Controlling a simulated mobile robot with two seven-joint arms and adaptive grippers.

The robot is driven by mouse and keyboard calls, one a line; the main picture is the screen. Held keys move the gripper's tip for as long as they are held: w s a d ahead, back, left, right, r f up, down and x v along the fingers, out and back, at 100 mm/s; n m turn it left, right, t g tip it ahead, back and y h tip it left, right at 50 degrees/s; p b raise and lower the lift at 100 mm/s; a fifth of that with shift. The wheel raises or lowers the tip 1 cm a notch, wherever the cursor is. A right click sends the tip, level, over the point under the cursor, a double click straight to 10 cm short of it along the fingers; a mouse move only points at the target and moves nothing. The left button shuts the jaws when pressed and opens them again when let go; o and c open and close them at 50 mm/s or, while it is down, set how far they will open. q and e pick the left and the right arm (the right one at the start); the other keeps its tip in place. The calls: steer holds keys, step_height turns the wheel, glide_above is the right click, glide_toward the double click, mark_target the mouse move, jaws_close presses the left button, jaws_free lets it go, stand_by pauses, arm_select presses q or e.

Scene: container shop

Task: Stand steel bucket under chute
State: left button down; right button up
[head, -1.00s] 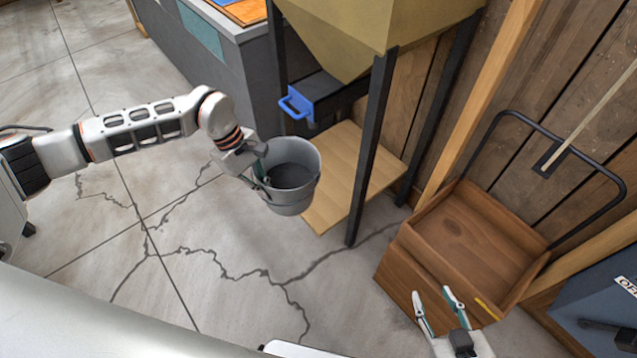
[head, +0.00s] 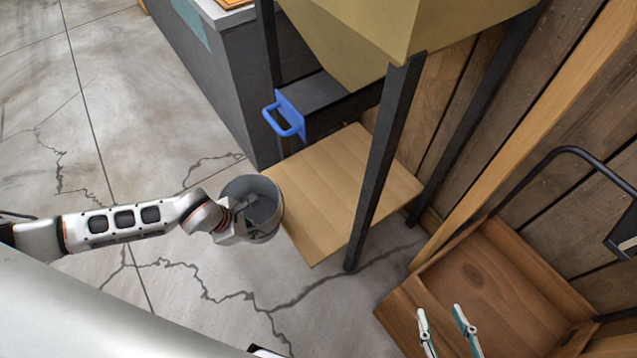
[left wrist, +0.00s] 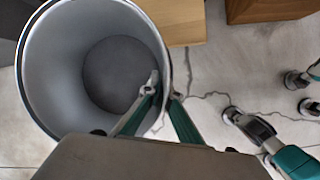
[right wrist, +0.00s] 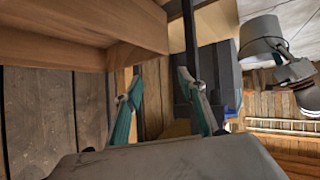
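The grey steel bucket (head: 265,195) is upright with its mouth up, at the left front edge of the wooden board (head: 350,180) below the hopper. My left gripper (head: 238,215) is shut on the bucket's wall; the left wrist view shows one finger inside the bucket (left wrist: 115,60) and one outside. I cannot tell whether the bucket touches the board. The tan hopper chute (head: 350,40) and its blue-handled gate (head: 287,115) are above the board. My right gripper (head: 447,325) is open and empty near the wooden cart. The bucket also shows in the right wrist view (right wrist: 262,40).
A dark front leg (head: 385,160) of the hopper stand rises at the board's right side. A wooden cart (head: 495,290) with a black handle stands at the right. A grey counter (head: 225,75) stands behind the board at the left. Cracked floor at the left is clear.

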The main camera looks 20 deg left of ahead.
mark_target(270, 226)
arm_select(q)
steer(key=w+d, duration=0.2)
steer(key=shift+w+f+b, duration=0.1)
steer(key=shift+w+b, duration=0.25)
steer(key=shift+w, duration=0.05)
steer(key=w+d, duration=0.1)
steer(key=w+d+b, duration=0.1)
steer(key=shift+w+d+f, duration=0.15)
steer(key=shift+w, duration=0.2)
steer(key=w+d+f+b, duration=0.3)
steer(key=w+d+b, duration=0.1)
steer(key=w+d, duration=0.3)
steer(key=shift+w, duration=1.05)
arm_select(e)
steer(key=w+a+r+m+t+y, duration=0.1)
steer(key=w+a+r+m, duration=0.1)
steer(key=a, duration=0.3)
steer(key=shift+a+r+y, duration=0.15)
steer(key=shift+r+y, duration=0.15)
steer(key=shift+r, duration=0.05)
arm_select(q)
steer(key=shift+f, duration=0.1)
steer(key=c, duration=2.3)
jaws_free()
arm_select(e)
steer(key=shift+s+f, duration=0.15)
steer(key=shift+f, duration=0.1)
